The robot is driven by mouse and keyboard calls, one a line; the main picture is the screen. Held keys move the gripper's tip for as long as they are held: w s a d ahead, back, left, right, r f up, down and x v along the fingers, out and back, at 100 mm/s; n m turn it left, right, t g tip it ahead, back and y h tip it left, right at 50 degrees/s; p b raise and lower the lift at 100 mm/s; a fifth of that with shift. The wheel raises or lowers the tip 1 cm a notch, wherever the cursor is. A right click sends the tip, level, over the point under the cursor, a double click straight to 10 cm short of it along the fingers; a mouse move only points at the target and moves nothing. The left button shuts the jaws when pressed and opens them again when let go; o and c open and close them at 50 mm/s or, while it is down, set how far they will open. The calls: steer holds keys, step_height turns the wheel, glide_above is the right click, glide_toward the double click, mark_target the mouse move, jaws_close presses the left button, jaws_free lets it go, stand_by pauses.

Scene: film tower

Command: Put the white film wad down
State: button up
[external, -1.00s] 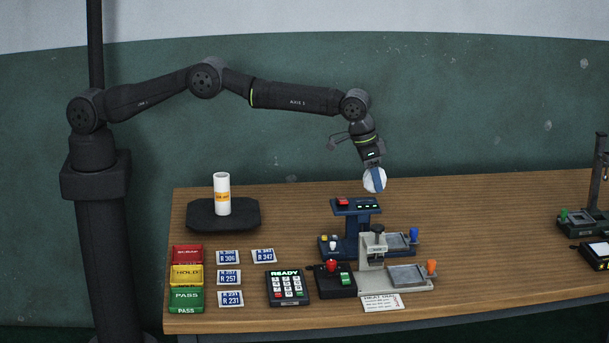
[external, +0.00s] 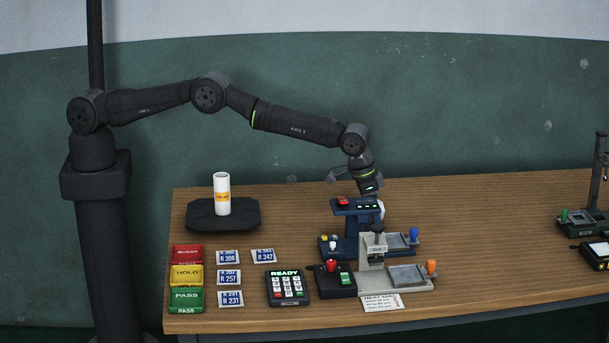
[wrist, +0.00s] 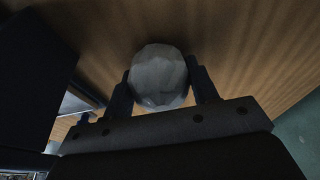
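The white film wad (wrist: 159,76) is a faceted, pale ball between the two fingers of my gripper (wrist: 161,88) in the wrist view. The fingers press against its left and right sides. Wooden tabletop lies beyond the wad in the wrist view. I cannot tell whether the wad touches the table.
A white roll (external: 222,193) stands on a dark tray (external: 192,214) to the left.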

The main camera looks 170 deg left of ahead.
steer(key=o, duration=0.4)
steer(key=shift+r, duration=0.1)
steer(key=v, duration=1.2)
steer(key=shift+r, duration=0.1)
steer(key=x, duration=1.2)
steer(key=shift+r, duration=1.5)
